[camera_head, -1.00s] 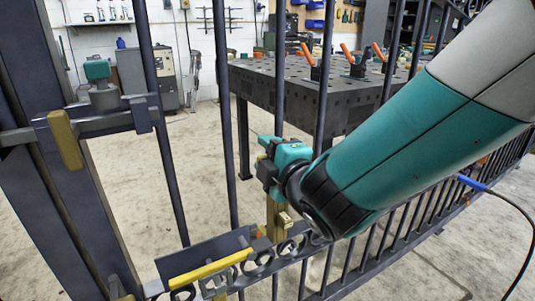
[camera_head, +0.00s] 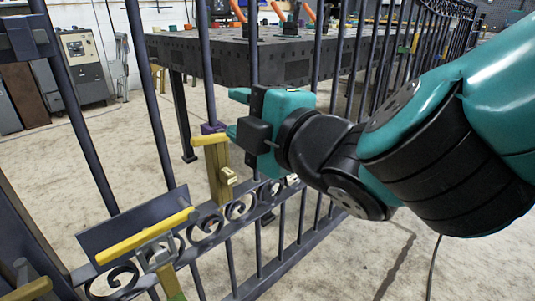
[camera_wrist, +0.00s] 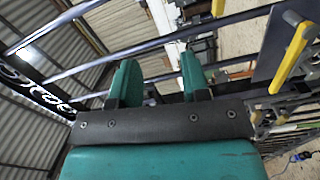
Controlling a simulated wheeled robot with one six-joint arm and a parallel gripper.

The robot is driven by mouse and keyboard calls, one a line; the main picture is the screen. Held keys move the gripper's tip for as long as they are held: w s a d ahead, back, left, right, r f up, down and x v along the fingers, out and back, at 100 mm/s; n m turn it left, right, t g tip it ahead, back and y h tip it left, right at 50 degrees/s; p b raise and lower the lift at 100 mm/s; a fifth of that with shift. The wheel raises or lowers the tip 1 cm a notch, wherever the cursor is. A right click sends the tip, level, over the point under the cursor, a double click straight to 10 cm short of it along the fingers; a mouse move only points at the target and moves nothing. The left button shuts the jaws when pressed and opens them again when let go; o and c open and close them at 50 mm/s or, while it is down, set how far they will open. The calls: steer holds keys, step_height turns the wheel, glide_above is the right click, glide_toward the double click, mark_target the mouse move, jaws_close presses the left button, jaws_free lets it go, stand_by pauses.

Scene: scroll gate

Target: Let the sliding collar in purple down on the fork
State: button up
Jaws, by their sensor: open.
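The purple sliding collar (camera_head: 211,128) shows small around a dark upright bar of the gate, just above a yellow crosspiece (camera_head: 209,140). Below it stands a yellow upright piece (camera_head: 217,172) with a pale block on its side. I cannot clearly tell which part is the fork. My gripper (camera_head: 238,113) is open and empty, right of the collar, with its teal fingers pointing left toward the bar. In the wrist view my gripper (camera_wrist: 160,82) shows two teal fingers spread apart with nothing held between them. The collar is not recognisable there.
The dark gate's scroll rail (camera_head: 235,208) runs below my gripper. A dark plate (camera_head: 130,225) and a yellow handle (camera_head: 145,236) stand at the lower left. A perforated table (camera_head: 270,55) stands behind the bars. A cable lies on the floor at right.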

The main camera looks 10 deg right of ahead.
steer(key=shift+b+v, duration=2.25)
steer(key=shift+v, duration=0.2)
steer(key=shift+w+f, duration=0.1)
steer(key=s+d+f+m+g+h+p, duration=0.45)
steer(key=d+f+m+g, duration=0.25)
steer(key=f+m+g, duration=0.4)
steer(key=s+d+r+m+g+h+p, duration=0.1)
steer(key=s+d+m+g+p, duration=0.1)
steer(key=s+m+g+p, duration=0.25)
step_height(320, 180, up, 38)
steer(key=s+p, duration=0.1)
steer(key=p, duration=3.4)
steer(key=shift+s, duration=0.3)
